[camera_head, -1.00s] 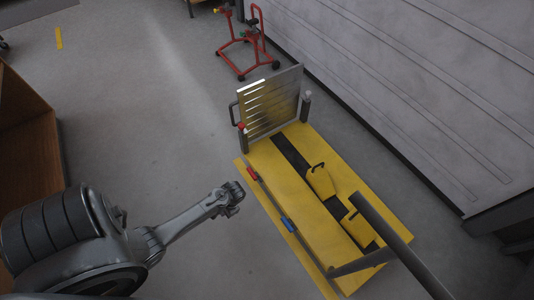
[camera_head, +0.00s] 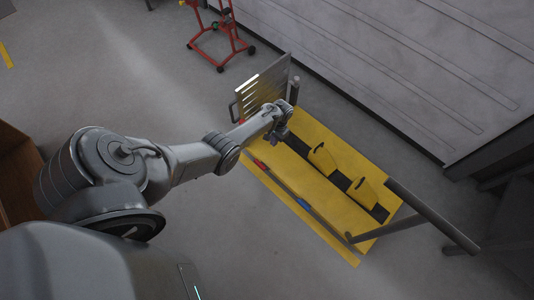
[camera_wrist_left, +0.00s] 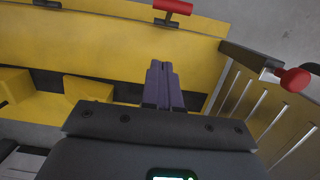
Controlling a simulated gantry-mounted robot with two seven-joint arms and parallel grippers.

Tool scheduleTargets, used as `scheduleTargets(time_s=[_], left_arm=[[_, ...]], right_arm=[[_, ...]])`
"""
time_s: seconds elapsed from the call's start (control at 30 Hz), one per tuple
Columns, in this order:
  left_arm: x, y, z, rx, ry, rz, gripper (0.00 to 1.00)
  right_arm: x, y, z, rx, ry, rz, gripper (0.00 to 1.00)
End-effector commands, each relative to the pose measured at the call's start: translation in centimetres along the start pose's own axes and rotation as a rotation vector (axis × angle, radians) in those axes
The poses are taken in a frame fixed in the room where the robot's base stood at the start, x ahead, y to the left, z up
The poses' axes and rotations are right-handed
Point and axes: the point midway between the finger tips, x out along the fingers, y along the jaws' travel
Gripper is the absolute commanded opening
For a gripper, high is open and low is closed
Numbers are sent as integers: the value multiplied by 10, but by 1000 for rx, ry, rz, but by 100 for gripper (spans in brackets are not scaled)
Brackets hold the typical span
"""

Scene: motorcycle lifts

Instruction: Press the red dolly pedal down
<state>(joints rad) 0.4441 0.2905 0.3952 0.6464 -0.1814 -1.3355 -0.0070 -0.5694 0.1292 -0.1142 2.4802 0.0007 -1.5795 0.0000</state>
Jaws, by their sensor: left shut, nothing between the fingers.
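The red pedal (camera_head: 260,164) sits on the long near edge of the yellow lift platform (camera_head: 325,205), near its plate end. It also shows at the top of the left wrist view (camera_wrist_left: 173,6). My left gripper (camera_head: 284,134) is over the platform's plate end, beyond the red pedal and apart from it. In the left wrist view its purple-grey fingers (camera_wrist_left: 163,84) are shut together and empty, with the yellow platform behind them. The wrist housing hides part of the platform. My right gripper is not in view.
A slotted metal plate (camera_head: 262,84) stands upright close to my left gripper; a red knob (camera_wrist_left: 295,79) is beside it. A blue pedal (camera_head: 303,204) lies farther along the edge. Yellow wheel chocks (camera_head: 322,158) and a grey post (camera_head: 432,215) rise from the platform.

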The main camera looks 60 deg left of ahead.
Motion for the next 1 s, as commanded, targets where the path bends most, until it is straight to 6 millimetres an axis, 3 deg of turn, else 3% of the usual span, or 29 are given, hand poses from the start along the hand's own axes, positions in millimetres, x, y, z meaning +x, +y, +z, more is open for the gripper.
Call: scheduleTargets(time_s=[0.37,0.57,1.0], left_arm=[[-4,0,-3,-1,6,1,0],[5,0,-3,-1,5,0,0],[78,0,-4,-2,3,0,0]], right_arm=[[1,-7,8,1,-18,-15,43],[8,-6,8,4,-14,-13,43],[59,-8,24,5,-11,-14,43]])
